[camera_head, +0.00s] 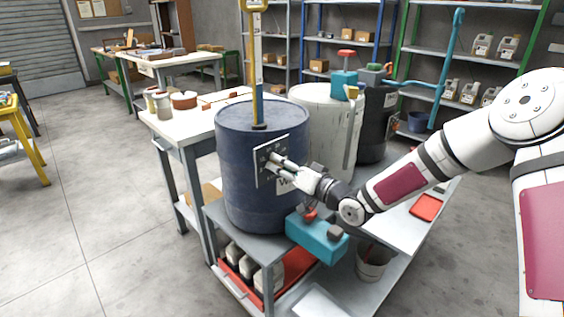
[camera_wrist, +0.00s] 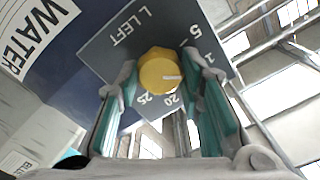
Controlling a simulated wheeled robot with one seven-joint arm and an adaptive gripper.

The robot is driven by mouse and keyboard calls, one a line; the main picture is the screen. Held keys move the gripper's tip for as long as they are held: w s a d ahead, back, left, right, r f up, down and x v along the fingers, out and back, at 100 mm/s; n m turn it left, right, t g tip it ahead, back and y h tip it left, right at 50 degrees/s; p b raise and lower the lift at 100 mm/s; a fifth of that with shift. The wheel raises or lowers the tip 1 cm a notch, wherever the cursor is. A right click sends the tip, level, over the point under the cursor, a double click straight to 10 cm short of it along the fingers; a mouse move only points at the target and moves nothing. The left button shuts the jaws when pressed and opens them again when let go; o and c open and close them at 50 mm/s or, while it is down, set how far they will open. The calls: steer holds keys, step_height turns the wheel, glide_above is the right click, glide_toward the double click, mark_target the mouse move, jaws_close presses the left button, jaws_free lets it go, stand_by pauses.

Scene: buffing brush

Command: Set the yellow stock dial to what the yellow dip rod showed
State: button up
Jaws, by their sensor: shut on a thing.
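The blue drum (camera_head: 235,195) stands on a grey cart with a dark dial plate (camera_head: 265,178) on its side. The wrist view shows the plate (camera_wrist: 118,45) marked "L LEFT", with 5, 20 and 25 readable and another number partly covered. The round yellow stock dial (camera_wrist: 158,66) sits between the fingers of my gripper (camera_wrist: 162,75), which is shut on it. Its white mark points right, towards a finger that hides part of the scale. The yellow dip rod (camera_head: 258,75) stands upright at the drum's top; its reading is too small to tell. My gripper (camera_head: 274,161) also shows in the head view.
A pale drum (camera_head: 320,105) and a dark drum (camera_head: 374,140) stand behind the blue one. A teal box (camera_head: 316,238) sits at the cart's front edge below my arm. A white-topped bench (camera_head: 190,122) is left; open floor lies further left.

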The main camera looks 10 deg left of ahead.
steer(key=shift+f+m+p, duration=0.1)
steer(key=shift+m+p, duration=0.55)
steer(key=shift+m, duration=6.55)
steer(key=o, duration=1.2)
steer(key=shift+c, duration=0.2)
steer(key=v, duration=1.2)
